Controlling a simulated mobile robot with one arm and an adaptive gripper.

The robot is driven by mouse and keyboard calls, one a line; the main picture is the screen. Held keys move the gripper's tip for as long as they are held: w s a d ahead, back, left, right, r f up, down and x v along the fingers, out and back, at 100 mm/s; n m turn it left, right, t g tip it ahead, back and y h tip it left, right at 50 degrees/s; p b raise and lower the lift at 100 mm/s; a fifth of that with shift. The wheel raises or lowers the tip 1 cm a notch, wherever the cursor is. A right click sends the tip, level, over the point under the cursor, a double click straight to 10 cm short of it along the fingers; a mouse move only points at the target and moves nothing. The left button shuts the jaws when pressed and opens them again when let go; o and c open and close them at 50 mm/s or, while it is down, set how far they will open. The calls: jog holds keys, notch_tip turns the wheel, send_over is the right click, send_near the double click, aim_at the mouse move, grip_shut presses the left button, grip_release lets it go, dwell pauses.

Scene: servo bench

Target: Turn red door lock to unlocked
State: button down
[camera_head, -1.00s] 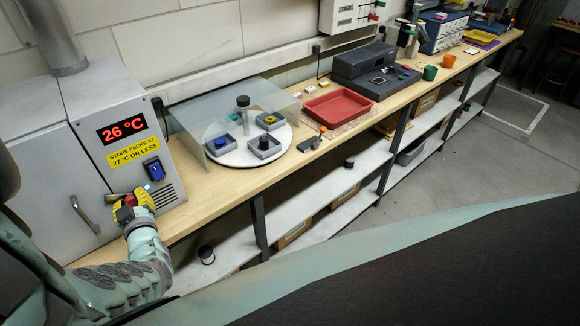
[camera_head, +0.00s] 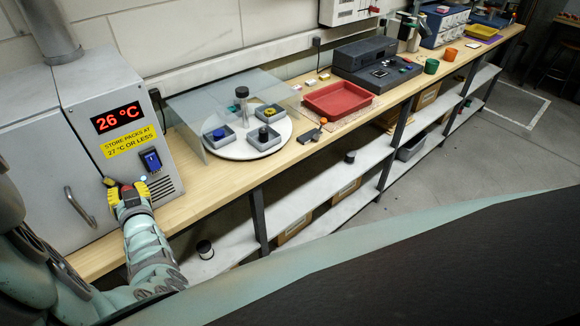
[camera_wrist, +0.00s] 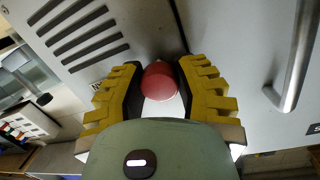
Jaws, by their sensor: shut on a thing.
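The red door lock is a round red knob (camera_wrist: 160,82) on the front of the grey cabinet (camera_head: 90,160). In the wrist view it sits between the two yellow-padded fingers of my gripper (camera_wrist: 160,90), which is shut on it. In the head view my gripper (camera_head: 128,194) is at the cabinet front, below the blue switch (camera_head: 151,161), and hides the knob. The lock's markings are hidden, so I cannot tell its setting. The cabinet door with its metal handle (camera_head: 80,207) looks closed.
Vent slots (camera_wrist: 85,35) lie beside the knob. A white turntable (camera_head: 210,152) behind a clear shield and a red tray (camera_head: 337,112) stand on the bench to the right.

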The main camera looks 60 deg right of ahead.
jog(key=m+b, duration=0.3)
jog(key=b, duration=0.1)
jog(key=shift+s+d+f+m+b, duration=0.1)
jog(key=shift+f+m+b, duration=0.25)
jog(key=shift+m+b, duration=0.05)
jog(key=shift+r+m+y+b, duration=0.25)
jog(key=shift+m+y+b, duration=0.15)
jog(key=shift+m+b, duration=0.7)
jog(key=c, duration=0.6)
grip_release()
jog(key=shift+r, duration=0.1)
jog(key=v, duration=1.2)
